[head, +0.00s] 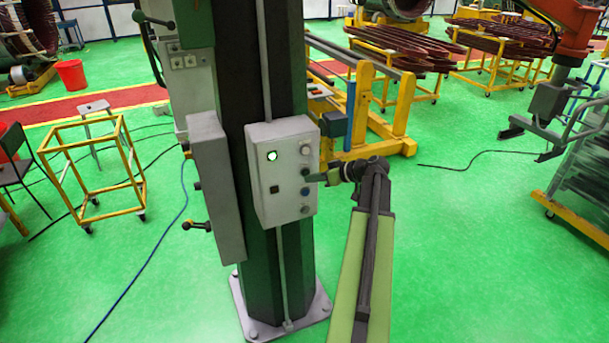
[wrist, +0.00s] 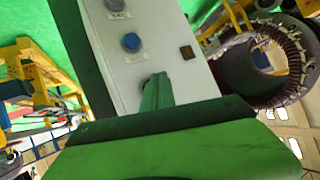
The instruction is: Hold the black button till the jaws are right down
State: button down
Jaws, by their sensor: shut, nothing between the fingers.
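The pale control box (head: 262,205) is fixed to the dark column, with a row of round buttons down its right side. The black button (head: 306,172) sits between a grey button (head: 305,149) above and a blue button (head: 305,190) below. My gripper (head: 318,178) is shut and empty, its tip at the black button. In the wrist view the green fingers (wrist: 156,92) point at the box face just beyond the blue button (wrist: 131,42) and hide the black button. I cannot tell whether they press it. The jaws cannot be made out.
A lit lamp (head: 271,156) and a small dark square switch (head: 274,189) are on the box. A yellow frame (head: 95,165) stands further left. Green floor is open at the front left.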

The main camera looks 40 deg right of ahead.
jog(key=shift+w+d, duration=0.15)
jog(key=shift+w, duration=0.15)
jog(key=shift+w+d, duration=0.15)
jog(key=shift+w, duration=0.2)
dwell(0.8)
dwell(2.2)
jog(key=shift+s+a, duration=0.3)
jog(key=shift+s, duration=0.45)
jog(key=s, duration=0.1)
jog(key=s+a, duration=0.1)
jog(key=s, duration=0.1)
jog(key=s+a, duration=0.1)
jog(key=shift+s, duration=0.3)
dwell(0.7)
